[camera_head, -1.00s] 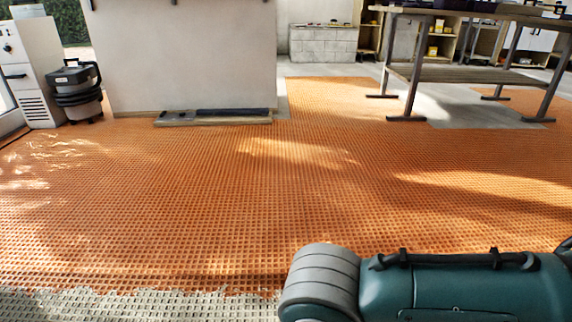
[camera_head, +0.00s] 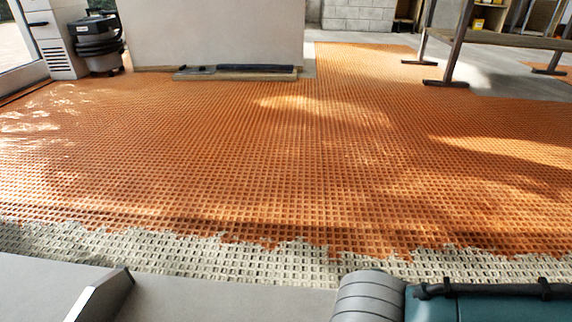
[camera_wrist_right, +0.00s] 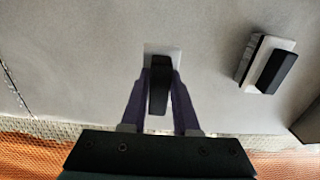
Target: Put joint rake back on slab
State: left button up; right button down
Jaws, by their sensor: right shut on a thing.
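My right gripper (camera_wrist_right: 158,92) is shut on the black handle of a tool with a pale plate, which I take to be the joint rake (camera_wrist_right: 158,68). The tool is over the grey slab (camera_wrist_right: 85,60); I cannot tell whether it touches it. A grey slab surface (camera_head: 210,300) also shows at the bottom of the head view. There, my right arm shows at the lower right, with its gripper out of frame. My left gripper is in neither current view.
A block with a black handle and pale base (camera_wrist_right: 268,64) lies on the slab, right of my gripper. A grey angular thing (camera_head: 104,294) shows at the lower left. Beyond is open orange membrane floor (camera_head: 300,160), with a workbench (camera_head: 500,38) at back right.

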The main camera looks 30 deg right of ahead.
notch_tip(320, 180, down, 6)
jog(key=b, duration=0.4)
jog(key=shift+r, duration=0.35)
jog(key=c, duration=1.1)
grip_release()
jog(key=shift+a+f, duration=0.1)
jog(key=shift+f, duration=0.1)
jog(key=o, duration=0.4)
jog(key=shift+o, duration=0.2)
jog(key=shift+r, duration=0.1)
